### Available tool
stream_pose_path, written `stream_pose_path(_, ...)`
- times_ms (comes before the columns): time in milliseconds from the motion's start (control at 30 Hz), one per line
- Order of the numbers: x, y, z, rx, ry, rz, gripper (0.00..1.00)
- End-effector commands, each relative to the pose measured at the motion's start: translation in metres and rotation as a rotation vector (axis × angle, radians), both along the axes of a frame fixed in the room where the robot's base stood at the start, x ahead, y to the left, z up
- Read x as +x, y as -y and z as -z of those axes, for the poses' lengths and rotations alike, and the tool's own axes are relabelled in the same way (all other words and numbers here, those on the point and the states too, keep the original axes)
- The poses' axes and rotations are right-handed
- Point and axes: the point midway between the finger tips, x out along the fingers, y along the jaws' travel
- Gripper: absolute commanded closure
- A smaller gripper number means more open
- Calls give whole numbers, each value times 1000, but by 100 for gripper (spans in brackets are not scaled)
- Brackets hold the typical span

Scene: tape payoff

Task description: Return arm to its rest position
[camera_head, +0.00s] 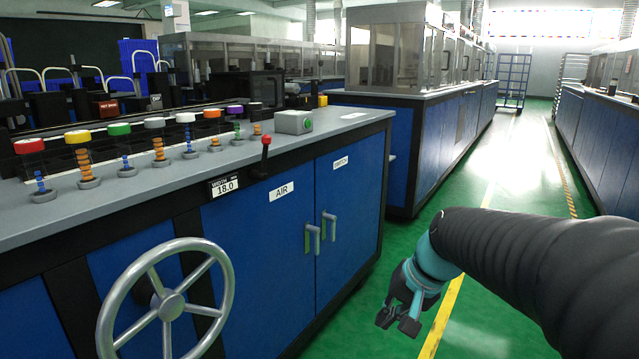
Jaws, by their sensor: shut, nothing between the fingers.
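My arm comes in from the right edge and reaches over the green floor. My gripper (396,322) hangs at its end, right of the blue cabinet and pointing down and left. It is small and dark in this view. Its fingers are shut with nothing visible between them. It is apart from the machine, and nothing touches it.
A blue machine cabinet (268,246) with door handles (328,227) stands at left. It carries a grey handwheel (172,305), a red-knobbed lever (266,141), several coloured knobs and a grey button box (293,122). The green floor aisle (480,215) is clear beyond my arm.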

Motion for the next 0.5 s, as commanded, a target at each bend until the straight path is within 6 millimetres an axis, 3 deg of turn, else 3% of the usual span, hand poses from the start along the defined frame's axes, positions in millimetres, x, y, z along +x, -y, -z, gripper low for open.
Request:
stream_pose_path(33, -21, 5, -5, -58, 13, -25, 100)
stream_pose_path(200, -79, 26, -6, -244, 59, -108, 100)
stream_pose_path(500, -156, 43, -23, -437, 160, -207, 100)
